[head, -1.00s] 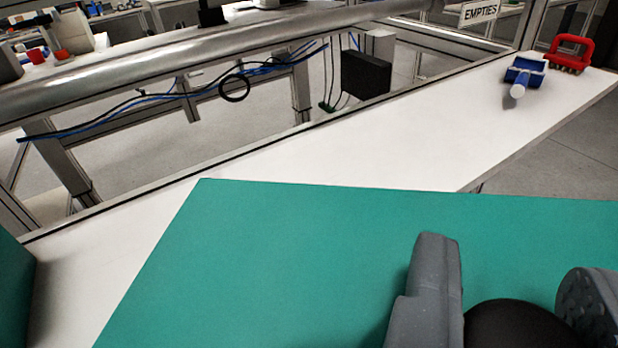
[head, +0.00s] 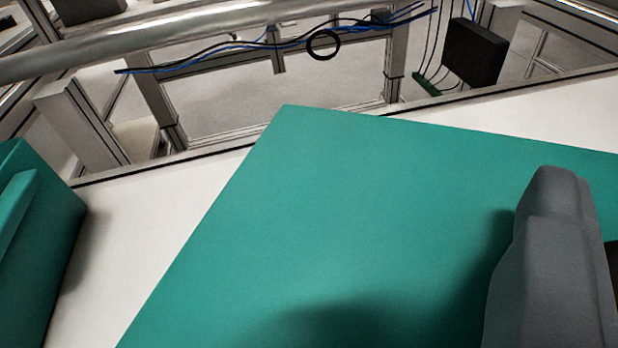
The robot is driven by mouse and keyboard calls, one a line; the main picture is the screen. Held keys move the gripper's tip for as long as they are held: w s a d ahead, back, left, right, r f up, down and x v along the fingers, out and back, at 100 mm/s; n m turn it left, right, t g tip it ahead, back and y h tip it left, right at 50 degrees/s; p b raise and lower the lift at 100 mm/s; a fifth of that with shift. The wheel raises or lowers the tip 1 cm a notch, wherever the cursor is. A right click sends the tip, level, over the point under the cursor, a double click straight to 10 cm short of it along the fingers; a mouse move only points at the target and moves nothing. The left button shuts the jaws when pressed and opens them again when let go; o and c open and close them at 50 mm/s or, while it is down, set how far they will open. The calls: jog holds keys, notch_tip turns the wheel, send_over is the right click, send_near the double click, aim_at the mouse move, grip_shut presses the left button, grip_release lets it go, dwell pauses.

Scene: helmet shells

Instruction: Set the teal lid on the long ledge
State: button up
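The teal lid (head: 350,210) is a large flat panel that fills the lower middle of the head view. Its far corner overlaps the dark-edged rail behind the white surface. My gripper (head: 612,265) is at the right edge. One grey finger shows over the lid and casts a shadow on it; the other finger is out of frame. A sliver of the dark round part between the fingers shows beside it. The lid keeps its place against the finger, so the gripper appears shut on it. The long ledge (head: 150,225) is the white surface below and behind the lid, partly hidden.
A teal box-like object (head: 45,255) with a raised rim stands on the white surface at the left edge. Bare white lies between it and the lid. Behind are metal frame posts, a round rail (head: 200,38), hanging cables and a black box (head: 475,52).

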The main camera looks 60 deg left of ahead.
aim_at(448, 159)
jog(key=w+a+n+y, duration=0.1)
jog(key=a, duration=0.1)
jog(key=a+g+y, duration=0.1)
jog(key=a, duration=0.1)
jog(key=w+a+n+g+y, duration=0.1)
jog(key=a, duration=0.1)
jog(key=shift+w+a+f+n, duration=0.1)
jog(key=shift+w+a+n, duration=0.2)
jog(key=shift+a, duration=0.1)
jog(key=a+f+n+g+y, duration=0.2)
jog(key=a+n+g+y, duration=0.2)
jog(key=a, duration=0.5)
jog(key=f, duration=1)
jog(key=shift+w+a+b, duration=0.15)
jog(key=shift+a+b, duration=0.05)
jog(key=shift+b, duration=0.1)
jog(key=shift+f, duration=0.1)
jog(key=o, duration=1)
jog(key=shift+g, duration=0.3)
jog(key=v, duration=1.2)
jog(key=shift+r, duration=0.25)
